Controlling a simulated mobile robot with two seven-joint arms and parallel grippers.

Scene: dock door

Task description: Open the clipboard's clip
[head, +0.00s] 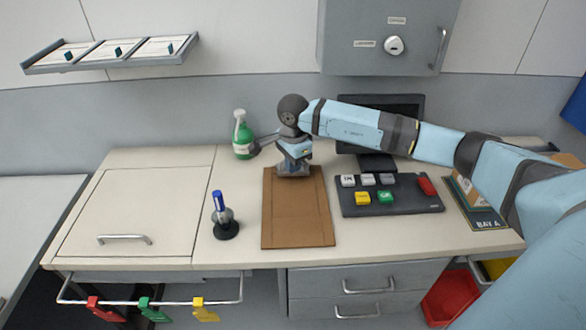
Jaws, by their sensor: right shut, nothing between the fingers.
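The brown clipboard (297,215) lies flat on the bench top, its far end under my right gripper. Its clip (292,171) seems to be the grey piece at the far edge, mostly hidden by the gripper, so I cannot tell whether it is open or closed. My right gripper (294,164) points down at that far end, shut with nothing between its fingers. I cannot tell whether it touches the clip. My left gripper is not in view.
A keypad (390,194) with coloured keys and a monitor (380,120) stand to the right. A blue pen in a black holder (226,230) is to the left. A green bottle (243,140) stands behind. Bare bench top lies between the pen holder and clipboard.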

